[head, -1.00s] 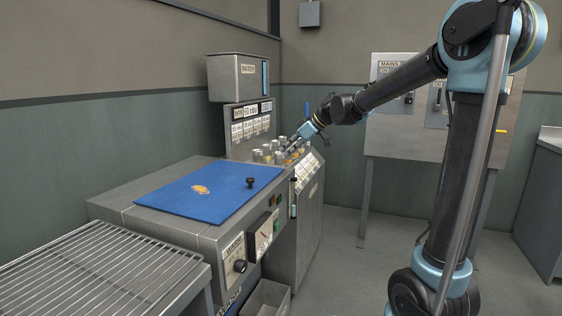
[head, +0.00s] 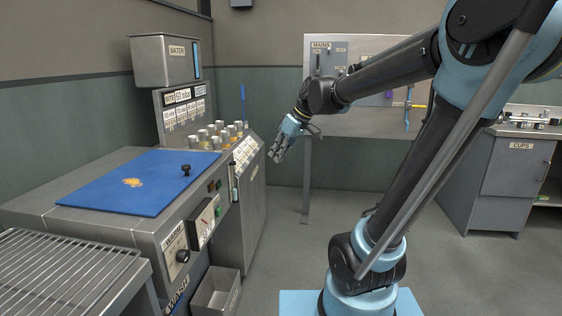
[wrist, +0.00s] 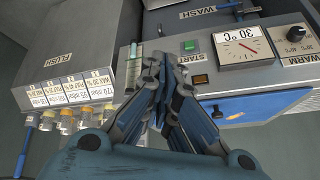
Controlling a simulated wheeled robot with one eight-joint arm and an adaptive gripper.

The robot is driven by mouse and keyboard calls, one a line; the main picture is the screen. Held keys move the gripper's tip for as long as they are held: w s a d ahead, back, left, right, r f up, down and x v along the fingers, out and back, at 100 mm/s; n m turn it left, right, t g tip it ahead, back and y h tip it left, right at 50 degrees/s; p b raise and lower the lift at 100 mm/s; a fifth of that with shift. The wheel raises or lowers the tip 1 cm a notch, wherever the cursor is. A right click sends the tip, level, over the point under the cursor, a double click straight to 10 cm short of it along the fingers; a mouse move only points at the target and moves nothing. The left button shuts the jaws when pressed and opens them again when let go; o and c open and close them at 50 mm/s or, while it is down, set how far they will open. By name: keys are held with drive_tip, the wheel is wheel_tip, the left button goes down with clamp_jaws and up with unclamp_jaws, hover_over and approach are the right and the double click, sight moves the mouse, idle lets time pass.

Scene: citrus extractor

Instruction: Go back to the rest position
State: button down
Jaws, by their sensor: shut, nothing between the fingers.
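My gripper (head: 277,156) is shut and empty. In the head view it hangs in free air, fingers pointing down and left, to the right of the machine's labelled side panel. In the wrist view the closed fingers of my gripper (wrist: 163,95) reach across the picture, with the machine front beyond them. The citrus machine (head: 60,220) stands at the left with a blue lid (head: 150,178) that bears an orange emblem and a black knob.
Several capped vials (head: 215,135) stand on the machine beside my gripper. A grey water box (head: 165,60) is behind. A mains panel (head: 350,115) stands behind my arm. A cups cabinet (head: 500,180) is at the right. A wire rack (head: 60,275) is at front left. Open floor lies between.

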drive_tip(key=s+d+f+m+h, duration=0.5)
drive_tip(key=s+d+f+m, duration=0.5)
drive_tip(key=s+d+f, duration=0.7)
drive_tip(key=s+d, duration=0.2)
drive_tip(key=d, duration=0.1)
drive_tip(key=shift+s+d+f+h, duration=0.3)
drive_tip(key=shift+s+f+h, duration=0.05)
drive_tip(key=shift+f+h, duration=0.05)
drive_tip(key=shift+a, duration=0.1)
